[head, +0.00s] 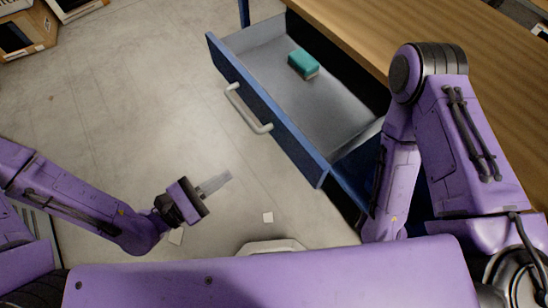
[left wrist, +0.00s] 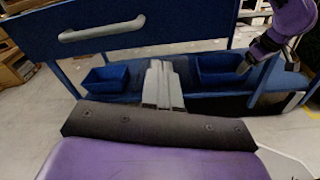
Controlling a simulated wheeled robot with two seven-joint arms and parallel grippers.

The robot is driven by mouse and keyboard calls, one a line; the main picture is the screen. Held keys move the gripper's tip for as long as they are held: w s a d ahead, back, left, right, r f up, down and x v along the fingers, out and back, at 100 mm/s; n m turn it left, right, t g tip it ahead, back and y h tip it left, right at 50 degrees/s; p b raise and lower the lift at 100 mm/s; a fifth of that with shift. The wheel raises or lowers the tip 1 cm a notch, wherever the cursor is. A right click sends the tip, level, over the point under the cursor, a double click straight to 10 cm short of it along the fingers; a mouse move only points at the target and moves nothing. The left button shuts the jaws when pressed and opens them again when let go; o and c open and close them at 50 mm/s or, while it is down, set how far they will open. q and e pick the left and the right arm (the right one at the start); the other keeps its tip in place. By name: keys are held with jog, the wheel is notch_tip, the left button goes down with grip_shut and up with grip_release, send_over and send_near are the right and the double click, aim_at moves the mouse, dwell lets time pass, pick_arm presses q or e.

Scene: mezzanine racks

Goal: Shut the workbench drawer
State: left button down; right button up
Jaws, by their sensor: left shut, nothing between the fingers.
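The workbench drawer (head: 290,137) stands pulled out from under the wooden bench top (head: 410,30). Its blue front carries a pale bar handle (head: 246,112), and a teal block (head: 303,64) lies inside on the grey floor. My left gripper (head: 226,177) is shut and empty, in front of the drawer and apart from its front panel. In the left wrist view the drawer front (left wrist: 165,22) spans the top, beyond the shut fingers (left wrist: 160,75). My right gripper (left wrist: 244,67) shows small at the right of that view; its finger gap cannot be made out.
Two blue bins, one at left (left wrist: 108,77) and one at right (left wrist: 220,66), sit on the bench's lower shelf. Cardboard boxes (head: 28,35) stand at the far left. The concrete floor (head: 130,110) before the drawer is clear, apart from small paper scraps (head: 268,217).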

pick_arm(q)
jog(key=s+r+n+h, duration=0.1)
jog(key=r+n, duration=0.1)
jog(key=n, duration=0.1)
send_near(286, 143)
jog(key=shift+g, duration=0.3)
jog(key=x, duration=0.6)
jog(key=shift+w+d+r, duration=0.1)
jog(key=shift+w, duration=0.1)
jog(key=shift+w+d, duration=0.15)
jog(key=shift+d, duration=0.05)
